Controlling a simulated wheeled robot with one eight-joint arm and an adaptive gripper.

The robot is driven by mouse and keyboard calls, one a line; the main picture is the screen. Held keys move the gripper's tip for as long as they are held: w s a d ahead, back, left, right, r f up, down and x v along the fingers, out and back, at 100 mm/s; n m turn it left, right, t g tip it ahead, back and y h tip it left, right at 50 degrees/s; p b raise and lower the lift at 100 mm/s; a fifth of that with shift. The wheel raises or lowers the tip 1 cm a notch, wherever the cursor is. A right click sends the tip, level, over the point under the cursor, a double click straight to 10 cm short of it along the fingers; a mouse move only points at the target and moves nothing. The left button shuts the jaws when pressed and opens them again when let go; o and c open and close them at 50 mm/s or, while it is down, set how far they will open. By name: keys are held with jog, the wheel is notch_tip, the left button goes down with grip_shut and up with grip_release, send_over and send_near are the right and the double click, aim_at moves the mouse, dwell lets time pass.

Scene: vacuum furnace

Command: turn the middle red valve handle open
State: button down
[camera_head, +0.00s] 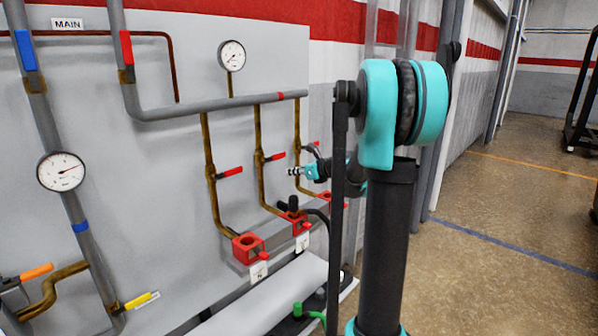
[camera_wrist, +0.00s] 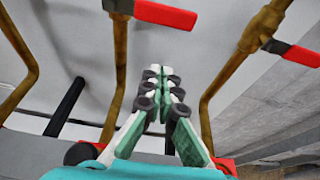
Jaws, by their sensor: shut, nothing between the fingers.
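The middle red valve handle (camera_head: 275,157) sits on the middle brass pipe (camera_head: 260,180) and points sideways to the right, across the pipe. In the wrist view, a red handle (camera_wrist: 165,14) on the central pipe, seemingly the middle one, lies beyond the fingertips near the top edge. My gripper (camera_head: 292,171) is just right of and slightly below the middle handle in the head view, with a visible gap. Its fingers (camera_wrist: 158,80) are together and empty in the wrist view, pointing toward the wall.
The right one also shows in the wrist view (camera_wrist: 290,53). Red blocks (camera_head: 247,247) stand below. Open floor (camera_head: 500,200) lies to the right.

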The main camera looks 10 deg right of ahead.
aim_at(275, 158)
jog(key=shift+w+a+r, duration=0.55)
jog(key=shift+w+r, duration=0.15)
jog(key=shift+w, duration=0.05)
jog(key=shift+w+a+r, duration=0.5)
jog(key=shift+w+r, duration=0.15)
jog(key=shift+w, duration=0.1)
